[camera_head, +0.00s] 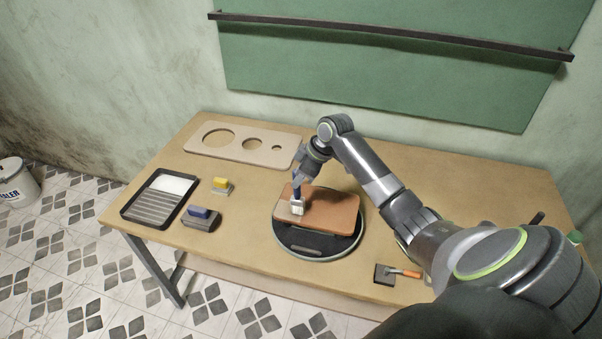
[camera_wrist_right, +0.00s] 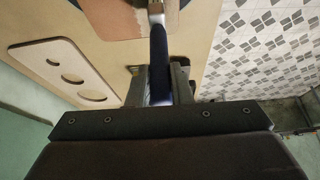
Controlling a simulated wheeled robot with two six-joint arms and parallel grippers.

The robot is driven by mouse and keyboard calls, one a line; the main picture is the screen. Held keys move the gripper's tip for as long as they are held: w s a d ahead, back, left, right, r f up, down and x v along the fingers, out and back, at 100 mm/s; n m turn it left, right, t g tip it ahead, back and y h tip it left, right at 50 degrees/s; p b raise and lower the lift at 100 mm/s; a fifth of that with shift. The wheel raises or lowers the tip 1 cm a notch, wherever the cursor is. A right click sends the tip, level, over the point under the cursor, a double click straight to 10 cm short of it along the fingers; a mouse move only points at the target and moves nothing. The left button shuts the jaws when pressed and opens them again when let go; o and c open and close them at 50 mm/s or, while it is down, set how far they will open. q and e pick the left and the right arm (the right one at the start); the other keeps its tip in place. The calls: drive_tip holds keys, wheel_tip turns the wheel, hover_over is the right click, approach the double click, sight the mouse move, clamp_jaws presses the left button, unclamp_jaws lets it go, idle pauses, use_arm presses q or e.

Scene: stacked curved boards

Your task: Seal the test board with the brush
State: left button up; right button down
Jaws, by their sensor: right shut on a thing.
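The test board (camera_head: 335,212) is a reddish-brown board lying on a round black turntable (camera_head: 318,252) near the middle of the table. My right gripper (camera_head: 299,178) is shut on the blue handle of the brush (camera_head: 297,204). The brush head points down at the left part of the board and appears to touch it. The right wrist view shows the blue handle between the fingers (camera_wrist_right: 160,85), with the board beyond (camera_wrist_right: 118,18). The bristle tips are hard to make out. My left gripper is not in view.
A black paint tray (camera_head: 160,195) with white liquid stands at the left. A board with holes (camera_head: 240,143) lies at the back. An orange-handled tool (camera_head: 400,272) lies at the front right.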

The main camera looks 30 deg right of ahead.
drive_tip(key=shift+s+a, duration=0.2)
drive_tip(key=shift+a, duration=0.05)
drive_tip(key=shift+w, duration=0.15)
drive_tip(key=shift+w+a, duration=1.05)
drive_tip(key=shift+w, duration=0.05)
drive_tip(key=w+a, duration=0.2)
drive_tip(key=shift+w, duration=0.3)
drive_tip(key=shift+s, duration=0.1)
